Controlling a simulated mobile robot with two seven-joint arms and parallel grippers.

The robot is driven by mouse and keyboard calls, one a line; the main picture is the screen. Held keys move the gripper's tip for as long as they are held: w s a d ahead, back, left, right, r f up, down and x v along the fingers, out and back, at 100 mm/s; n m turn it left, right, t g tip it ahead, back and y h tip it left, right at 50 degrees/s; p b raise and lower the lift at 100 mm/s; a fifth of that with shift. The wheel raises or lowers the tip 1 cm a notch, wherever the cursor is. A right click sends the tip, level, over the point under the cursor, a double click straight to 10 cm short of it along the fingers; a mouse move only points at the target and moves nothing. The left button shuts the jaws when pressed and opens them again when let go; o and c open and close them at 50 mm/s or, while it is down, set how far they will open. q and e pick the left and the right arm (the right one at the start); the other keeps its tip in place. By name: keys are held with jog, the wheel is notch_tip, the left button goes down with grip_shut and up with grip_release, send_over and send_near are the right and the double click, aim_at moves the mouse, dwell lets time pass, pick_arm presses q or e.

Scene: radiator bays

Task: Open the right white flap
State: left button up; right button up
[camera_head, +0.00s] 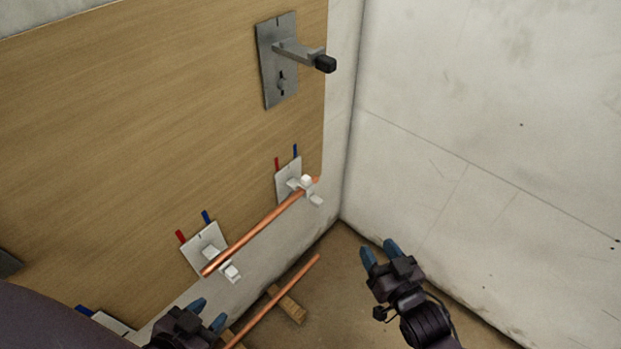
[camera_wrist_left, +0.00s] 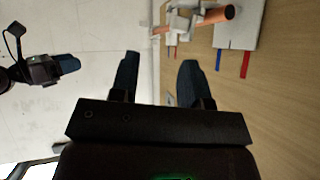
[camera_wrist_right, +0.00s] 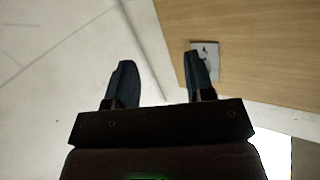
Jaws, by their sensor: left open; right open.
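The right white flap (camera_head: 316,200) belongs to a small white holder on the right wall plate (camera_head: 287,180); a white block shows above the pipe there. The left holder has a similar white flap (camera_head: 231,272). A copper pipe (camera_head: 255,228) runs across both holders. I cannot tell how far either flap is open. My right gripper (camera_head: 380,252) is open and empty, to the right of and below the right holder, apart from it. My left gripper (camera_head: 208,313) is open and empty below the left holder; in its wrist view the pipe (camera_wrist_left: 215,16) lies beyond the fingers.
A grey plate with a black-tipped lever (camera_head: 300,52) is mounted above on the wooden panel (camera_head: 150,110). A second copper pipe (camera_head: 280,297) lies low, near a wooden block (camera_head: 287,304). A bare pale wall (camera_head: 490,140) closes the right side. Red and blue marks top the holder plates.

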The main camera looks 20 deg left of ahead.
jog(key=w+a+f+n+g+y+b, duration=0.45)
jog(key=w+a, duration=0.35)
jog(key=a, duration=0.2)
jog(key=n+g+y+b, duration=0.1)
jog(key=n+g+b, duration=0.1)
jog(key=n+b, duration=0.15)
send_near(309, 181)
jog(key=m, duration=0.1)
jog(key=b+x, duration=0.3)
jog(key=x, duration=0.7)
pick_arm(q)
jog(key=shift+t, duration=0.5)
jog(key=shift+d+f+b, duration=0.1)
jog(key=shift+f+b, duration=0.2)
jog(key=shift+f, duration=2.55)
pick_arm(e)
jog(key=shift+w+a+r, duration=0.2)
jog(key=shift+a, duration=0.3)
jog(key=shift+c, duration=0.5)
grip_shut()
pick_arm(q)
jog(key=shift+s, duration=0.1)
pick_arm(e)
jog(key=shift+f+y, duration=0.1)
jog(key=shift+y, duration=0.15)
